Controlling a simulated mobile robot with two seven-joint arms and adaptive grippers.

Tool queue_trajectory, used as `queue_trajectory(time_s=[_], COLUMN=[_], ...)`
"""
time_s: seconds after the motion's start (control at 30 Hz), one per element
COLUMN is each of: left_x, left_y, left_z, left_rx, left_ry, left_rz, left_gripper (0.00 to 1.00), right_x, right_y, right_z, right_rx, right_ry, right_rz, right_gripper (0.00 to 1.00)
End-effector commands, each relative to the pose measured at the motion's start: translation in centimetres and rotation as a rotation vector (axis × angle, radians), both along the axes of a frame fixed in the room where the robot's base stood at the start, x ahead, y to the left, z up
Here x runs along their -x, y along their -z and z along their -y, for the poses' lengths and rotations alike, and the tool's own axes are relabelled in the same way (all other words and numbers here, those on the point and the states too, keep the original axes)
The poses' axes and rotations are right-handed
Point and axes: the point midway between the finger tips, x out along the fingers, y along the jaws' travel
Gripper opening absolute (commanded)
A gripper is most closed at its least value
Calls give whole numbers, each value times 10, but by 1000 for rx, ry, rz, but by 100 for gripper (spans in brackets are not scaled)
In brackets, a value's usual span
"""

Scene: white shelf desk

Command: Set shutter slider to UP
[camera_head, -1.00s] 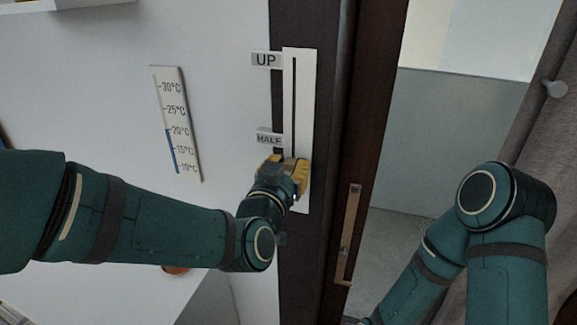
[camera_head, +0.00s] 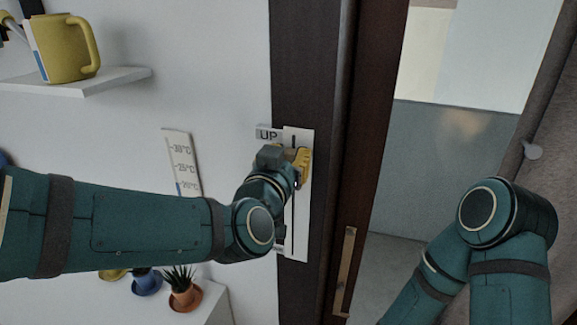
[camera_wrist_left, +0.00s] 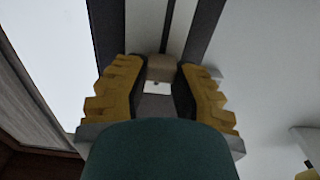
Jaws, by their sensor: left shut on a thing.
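The shutter slider's white plate (camera_head: 302,225) with a dark vertical slot is fixed to the dark post. The UP label (camera_head: 268,134) is at its top left. My left gripper (camera_head: 300,162), with yellow fingers, is at the upper part of the plate, just below the UP label's height. In the left wrist view its fingers (camera_wrist_left: 162,88) are closed on both sides of a small beige slider knob (camera_wrist_left: 162,67). The knob is hidden in the head view, so its exact height is unclear. The lower label is mostly covered by my left arm. My right gripper is out of view.
A thermometer (camera_head: 181,160) hangs on the wall left of the plate. Potted plants (camera_head: 184,291) stand below my left arm. A door handle (camera_head: 345,272) is right of the plate.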

Motion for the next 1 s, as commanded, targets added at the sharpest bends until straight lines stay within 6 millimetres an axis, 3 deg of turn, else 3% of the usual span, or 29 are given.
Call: queue_trajectory(time_s=[0.03, 0.2, 0.67, 0.7, 0.8, 1.0], left_x=[-1, -1, -1, -1, 0, 0], left_y=[-14, -28, -35, -35, -35, -32], left_z=[-1, 0, 0, 0, 0, 0], left_rx=[3, 1, 3, 3, 3, 1], left_ry=[-2, -1, -2, -2, -2, -1], left_rz=[4, 2, 10, 10, 7, 3], left_gripper=[0, 0, 0, 32, 60, 60], right_x=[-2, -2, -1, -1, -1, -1], right_y=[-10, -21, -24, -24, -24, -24], right_z=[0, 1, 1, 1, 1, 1], right_rx=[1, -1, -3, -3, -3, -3], right_ry=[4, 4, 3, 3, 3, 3], right_rz=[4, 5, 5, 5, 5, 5], right_gripper=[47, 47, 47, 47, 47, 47])
